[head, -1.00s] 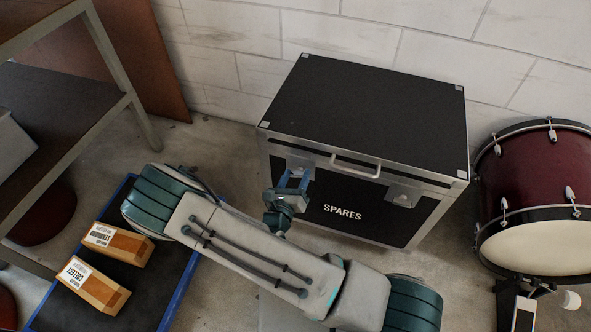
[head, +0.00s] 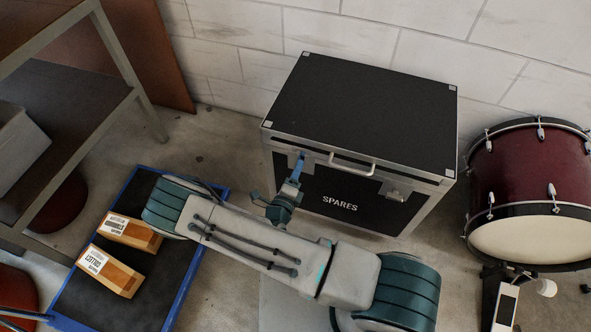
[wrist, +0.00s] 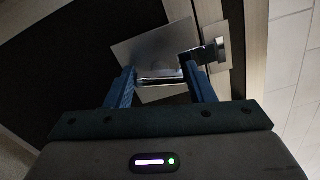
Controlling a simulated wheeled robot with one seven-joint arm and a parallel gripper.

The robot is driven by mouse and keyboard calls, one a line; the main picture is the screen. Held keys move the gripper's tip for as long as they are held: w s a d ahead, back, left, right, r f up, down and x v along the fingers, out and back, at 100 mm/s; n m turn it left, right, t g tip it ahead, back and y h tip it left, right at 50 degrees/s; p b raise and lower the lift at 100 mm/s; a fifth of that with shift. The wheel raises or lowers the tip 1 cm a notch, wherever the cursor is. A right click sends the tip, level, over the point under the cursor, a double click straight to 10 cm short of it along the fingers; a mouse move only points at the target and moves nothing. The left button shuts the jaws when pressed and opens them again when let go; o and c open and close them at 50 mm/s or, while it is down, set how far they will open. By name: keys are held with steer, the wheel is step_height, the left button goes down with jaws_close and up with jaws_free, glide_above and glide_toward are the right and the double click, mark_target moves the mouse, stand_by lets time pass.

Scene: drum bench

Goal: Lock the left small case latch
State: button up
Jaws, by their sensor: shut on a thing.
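The SPARES case (head: 365,100) is black with metal edges and stands on the floor by the wall. Its lid is down. The left latch (wrist: 148,50) shows in the wrist view as a silver plate with a small metal part, between my fingers. My gripper (head: 299,160) is at the upper left of the case's front and hides most of this latch in the head view. In the wrist view my gripper (wrist: 162,85) has its two blue fingers either side of the metal part, shut on it. Whether the latch is hooked cannot be told.
A right latch (head: 396,191) and a carry handle (head: 352,165) are on the case front. A maroon drum (head: 530,180) stands at the right. A blue-rimmed tray (head: 190,283) with two boxes and a shelf (head: 72,95) are at the left.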

steer(key=shift+n+p, duration=0.3)
steer(key=shift+n, duration=0.7)
steer(key=o, duration=1)
steer(key=shift+w, duration=0.1)
steer(key=p+v, duration=0.1)
steer(key=v, duration=1.3)
